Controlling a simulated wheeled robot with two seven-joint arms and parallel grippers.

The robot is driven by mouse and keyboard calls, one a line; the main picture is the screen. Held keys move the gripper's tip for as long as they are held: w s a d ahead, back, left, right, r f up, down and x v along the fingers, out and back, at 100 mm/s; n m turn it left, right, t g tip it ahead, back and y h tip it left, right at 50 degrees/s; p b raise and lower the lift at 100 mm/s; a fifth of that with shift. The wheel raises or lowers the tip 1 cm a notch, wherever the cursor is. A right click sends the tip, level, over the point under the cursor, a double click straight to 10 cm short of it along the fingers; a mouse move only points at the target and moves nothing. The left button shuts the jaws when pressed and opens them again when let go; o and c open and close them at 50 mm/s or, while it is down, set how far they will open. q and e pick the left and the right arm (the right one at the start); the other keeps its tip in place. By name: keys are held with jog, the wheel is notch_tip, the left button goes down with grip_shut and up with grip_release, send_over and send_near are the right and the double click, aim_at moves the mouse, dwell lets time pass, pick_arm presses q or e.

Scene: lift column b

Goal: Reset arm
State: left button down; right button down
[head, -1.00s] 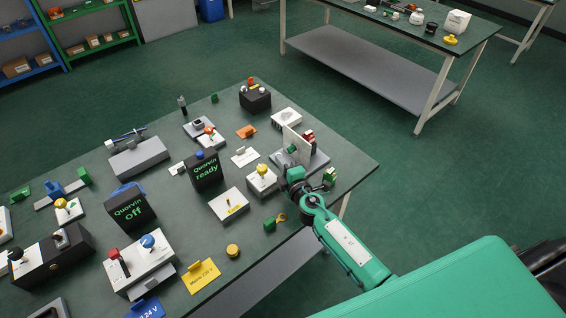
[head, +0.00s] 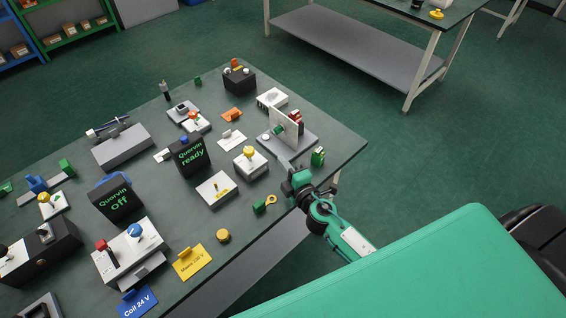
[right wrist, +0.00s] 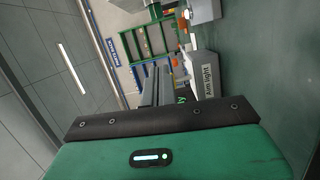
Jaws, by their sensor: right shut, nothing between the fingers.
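My right arm comes in from the lower right in the head view. Its gripper (head: 285,165) is shut and empty, over the table's front right edge, close to the grey base of a device with an upright white plate (head: 289,128). Whether it touches that base I cannot tell. In the right wrist view, the shut fingers (right wrist: 157,86) point towards the shelves, with a grey labelled block (right wrist: 206,78) just to their right. My left gripper is in neither view.
The table (head: 335,147) holds several devices, including a "Quorvin ready" box (head: 188,156), a "Quorvin off" box (head: 115,199), a white switch block (head: 251,162) and a green block with a yellow ring (head: 260,206). Open floor lies to the right; another table (head: 350,45) stands behind.

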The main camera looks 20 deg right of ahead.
jog(key=shift+d, duration=0.1)
dwell(0.6)
jog(key=s+d+m+g+h, duration=0.1)
jog(key=s+m+h, duration=0.1)
jog(key=m, duration=0.1)
jog(key=s+d+m+g+h, duration=0.1)
jog(key=s+d+m+h, duration=0.1)
jog(key=m, duration=0.1)
jog(key=s+d+m+g+h, duration=0.1)
jog(key=s+d+m, duration=0.1)
jog(key=m, duration=0.1)
jog(key=shift+d+r+h, duration=0.2)
jog(key=shift+r+h, duration=0.05)
jog(key=shift+h, duration=0.15)
jog(key=s+a+f+m+g+y, duration=0.15)
jog(key=s+a+m+g, duration=0.35)
jog(key=s, duration=0.6)
jog(key=s+f+m+g+y, duration=0.1)
jog(key=s+m+g+y, duration=0.15)
jog(key=s+g, duration=0.6)
notch_tip(320, 180, down, 29)
jog(key=s+t, duration=0.1)
jog(key=s, duration=0.2)
jog(key=s+d+f+g, duration=0.1)
jog(key=s+d+f, duration=0.2)
jog(key=s+f, duration=1.6)
notch_tip(320, 180, down, 2)
jog(key=shift+s+d+f+n, duration=0.2)
jog(key=shift+f+n, duration=0.05)
jog(key=shift+n, duration=0.1)
